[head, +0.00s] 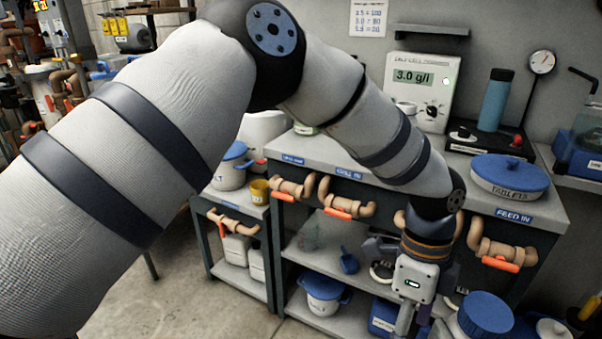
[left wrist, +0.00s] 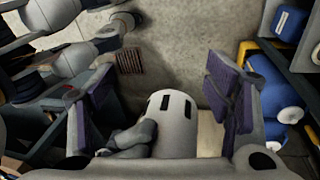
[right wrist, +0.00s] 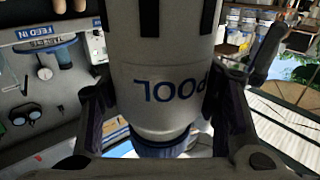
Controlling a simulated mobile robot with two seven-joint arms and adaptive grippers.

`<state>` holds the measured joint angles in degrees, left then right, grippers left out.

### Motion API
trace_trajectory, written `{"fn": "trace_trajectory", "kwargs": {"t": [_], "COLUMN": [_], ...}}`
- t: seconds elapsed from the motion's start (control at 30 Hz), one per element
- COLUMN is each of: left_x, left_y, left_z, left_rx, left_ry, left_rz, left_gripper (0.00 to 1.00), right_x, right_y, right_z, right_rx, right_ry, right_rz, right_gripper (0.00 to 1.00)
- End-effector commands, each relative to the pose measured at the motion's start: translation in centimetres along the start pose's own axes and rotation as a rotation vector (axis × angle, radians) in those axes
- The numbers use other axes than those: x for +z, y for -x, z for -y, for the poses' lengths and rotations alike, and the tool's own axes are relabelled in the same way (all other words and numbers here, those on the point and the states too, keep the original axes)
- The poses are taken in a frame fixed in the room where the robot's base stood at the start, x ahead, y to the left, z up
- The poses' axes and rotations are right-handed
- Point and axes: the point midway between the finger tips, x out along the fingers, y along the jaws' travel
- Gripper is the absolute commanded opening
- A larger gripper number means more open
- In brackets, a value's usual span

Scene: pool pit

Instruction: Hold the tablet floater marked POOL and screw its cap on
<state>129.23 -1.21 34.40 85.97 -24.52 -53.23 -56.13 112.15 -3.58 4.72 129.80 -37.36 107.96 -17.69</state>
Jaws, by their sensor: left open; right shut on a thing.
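The tablet floater (right wrist: 160,88) is a white cylinder with dark slots and the word POOL upside down in the right wrist view. My right gripper (right wrist: 163,112) is shut on it, one finger on each side. A blue ribbed cap (right wrist: 163,146) shows at its lettered end; I cannot tell how tightly it sits. In the left wrist view the floater's slotted part (left wrist: 175,108) lies between the widely spaced purple pads of my left gripper (left wrist: 160,95), which is open.
A counter holds a blue-lidded TABLETS pot (head: 510,176), a blue bottle (head: 494,100) and a meter (head: 416,90). Pipes with orange handles (head: 500,264) stick out from its front. A blue-lidded white container (head: 323,296) stands on the lower shelf. Bare floor (head: 165,290) is at left.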

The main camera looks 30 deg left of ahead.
Motion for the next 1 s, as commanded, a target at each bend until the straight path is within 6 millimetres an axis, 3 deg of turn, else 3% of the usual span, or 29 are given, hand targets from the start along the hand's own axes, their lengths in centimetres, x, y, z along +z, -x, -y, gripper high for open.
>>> {"fn": "trace_trajectory", "kwargs": {"t": [0.03, 0.1, 0.2, 0.33, 0.5, 0.6, 1.0], "left_x": [2.2, 2.8, 5.2, 9.7, 15.6, 17.5, 18.3], "left_y": [-3.9, -9.6, -16.3, -21.6, -23.1, -22.9, -22.7], "left_z": [-1.3, -4.2, -9.1, -16.3, -23.4, -25.5, -26.2], "left_rx": [0.045, 0.072, 0.097, 0.076, -0.034, -0.091, -0.120], "left_ry": [0.106, 0.325, 0.683, 1.147, 1.564, 1.678, 1.723], "left_rz": [-0.010, -0.075, -0.125, -0.112, -0.036, -0.007, 0.000], "left_gripper": [0.72, 0.72, 0.72, 0.72, 0.72, 0.72, 0.72], "right_x": [-0.1, -0.2, -0.2, -0.2, -0.2, -0.2, -0.4], "right_y": [0.0, 0.0, 0.0, 0.0, 0.0, 0.0, 0.0], "right_z": [0.0, 0.0, 0.0, 0.0, 0.0, 0.0, 0.0], "right_rx": [0.000, 0.000, 0.000, 0.000, 0.000, 0.000, 0.000], "right_ry": [0.001, 0.001, 0.002, 0.002, 0.002, 0.002, 0.002], "right_rz": [-0.003, -0.003, -0.004, -0.004, -0.004, -0.004, -0.006], "right_gripper": [0.00, 0.00, 0.00, 0.00, 0.00, 0.00, 0.00]}}
